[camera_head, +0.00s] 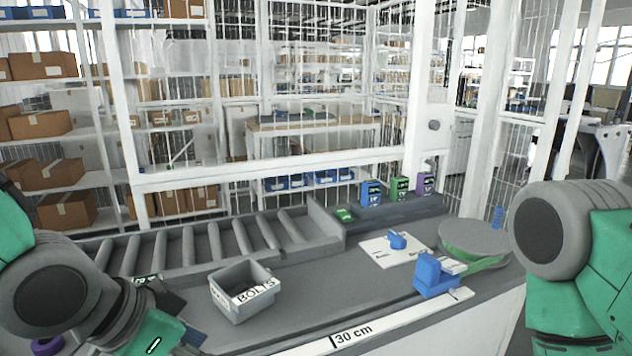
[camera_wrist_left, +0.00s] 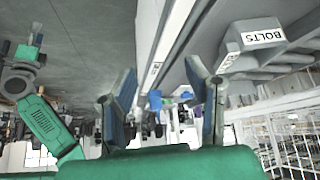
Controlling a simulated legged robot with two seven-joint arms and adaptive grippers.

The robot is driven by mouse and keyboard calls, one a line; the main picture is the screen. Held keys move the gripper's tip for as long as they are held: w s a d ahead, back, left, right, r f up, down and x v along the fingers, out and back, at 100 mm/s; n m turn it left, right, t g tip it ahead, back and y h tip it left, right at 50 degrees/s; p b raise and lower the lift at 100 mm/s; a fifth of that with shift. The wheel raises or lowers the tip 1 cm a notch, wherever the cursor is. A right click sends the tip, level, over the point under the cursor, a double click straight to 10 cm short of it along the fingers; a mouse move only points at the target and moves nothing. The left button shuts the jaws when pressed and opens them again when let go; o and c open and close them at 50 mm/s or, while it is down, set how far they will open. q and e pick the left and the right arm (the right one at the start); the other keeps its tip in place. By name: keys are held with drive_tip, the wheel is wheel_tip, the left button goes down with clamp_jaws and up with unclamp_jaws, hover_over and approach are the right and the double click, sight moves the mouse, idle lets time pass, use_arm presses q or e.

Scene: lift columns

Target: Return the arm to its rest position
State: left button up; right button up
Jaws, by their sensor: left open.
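My left arm comes in from the left in the head view. Its gripper (camera_head: 165,318) is at the lower left, over the near-left part of the bench, partly hidden by the wrist. In the left wrist view the left gripper (camera_wrist_left: 162,82) has its two fingers spread apart with nothing between them. The grey bin labelled BOLTS (camera_head: 240,300) stands on the bench to the right of the left gripper, apart from it. My right arm (camera_head: 575,240) shows at the right edge, with its gripper out of the picture.
A roller conveyor (camera_head: 190,248) runs behind the bin. A white board (camera_head: 378,255) with a blue piece, a blue device (camera_head: 432,272) and a round green-sided turntable (camera_head: 475,240) are to the right. Blue, green and purple boxes (camera_head: 399,189) stand behind. A 30 cm strip (camera_head: 375,328) lines the front edge.

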use_arm(q)
wheel_tip(320, 180, down, 14)
drive_tip(key=s+a+f+n+g+y, duration=0.1)
drive_tip(key=s+a+n+g+y, duration=0.1)
drive_tip(key=s+n, duration=0.15)
drive_tip(key=s+a+f+n+g+y, duration=0.1)
drive_tip(key=s+a+f+n, duration=0.1)
drive_tip(key=s+a+f, duration=0.3)
drive_tip(key=s+a+f+n+g+y, duration=0.1)
drive_tip(key=s+a+f+n+y, duration=0.1)
drive_tip(key=s+a+f, duration=0.4)
wheel_tip(320, 180, down, 5)
drive_tip(key=s, duration=0.3)
drive_tip(key=shift+f, duration=0.15)
use_arm(e)
drive_tip(key=shift+w+d, duration=0.15)
drive_tip(key=shift+w, duration=0.2)
use_arm(q)
drive_tip(key=shift+d+n, duration=0.2)
drive_tip(key=shift+n, duration=0.05)
use_arm(e)
drive_tip(key=shift+d+f, duration=0.15)
drive_tip(key=shift+d, duration=0.15)
